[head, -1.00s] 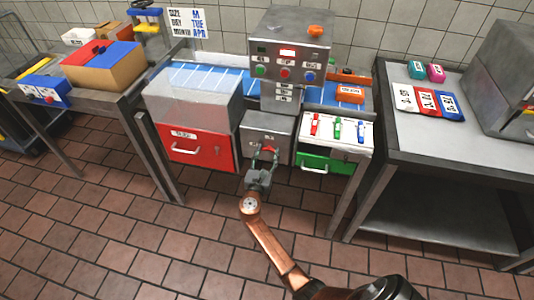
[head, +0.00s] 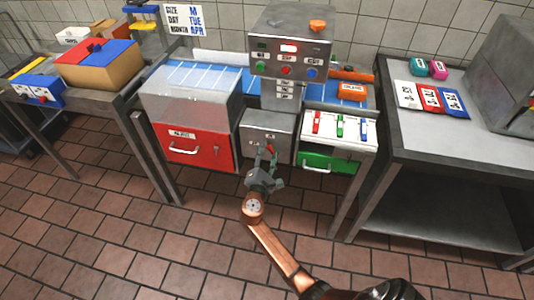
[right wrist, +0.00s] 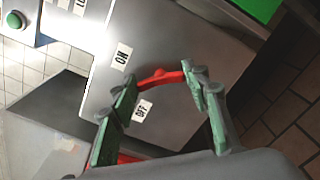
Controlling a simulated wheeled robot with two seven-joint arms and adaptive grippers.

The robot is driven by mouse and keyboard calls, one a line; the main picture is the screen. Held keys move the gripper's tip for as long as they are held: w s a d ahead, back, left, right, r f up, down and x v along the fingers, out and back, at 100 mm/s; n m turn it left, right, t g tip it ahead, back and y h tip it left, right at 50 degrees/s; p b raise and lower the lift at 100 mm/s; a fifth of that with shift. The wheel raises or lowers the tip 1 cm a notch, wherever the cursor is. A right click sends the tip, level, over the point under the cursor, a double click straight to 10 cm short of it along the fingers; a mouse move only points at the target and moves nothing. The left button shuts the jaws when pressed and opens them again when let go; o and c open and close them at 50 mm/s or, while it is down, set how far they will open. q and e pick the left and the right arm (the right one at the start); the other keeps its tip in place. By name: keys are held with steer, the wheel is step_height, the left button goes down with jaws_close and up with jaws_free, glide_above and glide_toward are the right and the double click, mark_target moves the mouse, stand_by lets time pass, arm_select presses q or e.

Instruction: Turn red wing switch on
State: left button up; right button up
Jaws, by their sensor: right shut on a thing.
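The red wing switch (right wrist: 160,77) sits on the grey metal box below the button panel. In the right wrist view, an "ON" label (right wrist: 121,57) and an "OFF" label (right wrist: 143,110) are beside it. My right gripper (head: 266,158) is at the front of this box (head: 254,122). In the right wrist view its green fingers (right wrist: 161,82) are shut on the two ends of the switch. The switch also shows as a small red spot in the head view (head: 270,149). My left gripper is not in view.
A red drawer (head: 205,150) is left of the box and a green drawer (head: 318,161) is right of it. Above the green drawer are red, green and blue levers (head: 340,127). A button panel (head: 290,50) stands above. Floor in front is clear.

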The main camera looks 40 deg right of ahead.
steer(key=m+b, duration=0.1)
steer(key=m, duration=0.1)
steer(key=m+b, duration=0.1)
steer(key=m, duration=0.1)
steer(key=m+b, duration=0.1)
steer(key=m, duration=0.2)
steer(key=shift+f, duration=0.35)
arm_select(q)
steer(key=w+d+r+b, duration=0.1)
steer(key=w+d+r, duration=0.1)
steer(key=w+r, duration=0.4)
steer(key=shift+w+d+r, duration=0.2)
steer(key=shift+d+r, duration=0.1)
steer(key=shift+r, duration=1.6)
arm_select(e)
steer(key=shift+s+m, duration=0.1)
steer(key=shift+m, duration=0.6)
steer(key=o, duration=1.2)
steer(key=shift+r, duration=0.2)
steer(key=shift+c, duration=0.2)
steer(key=v, duration=1.2)
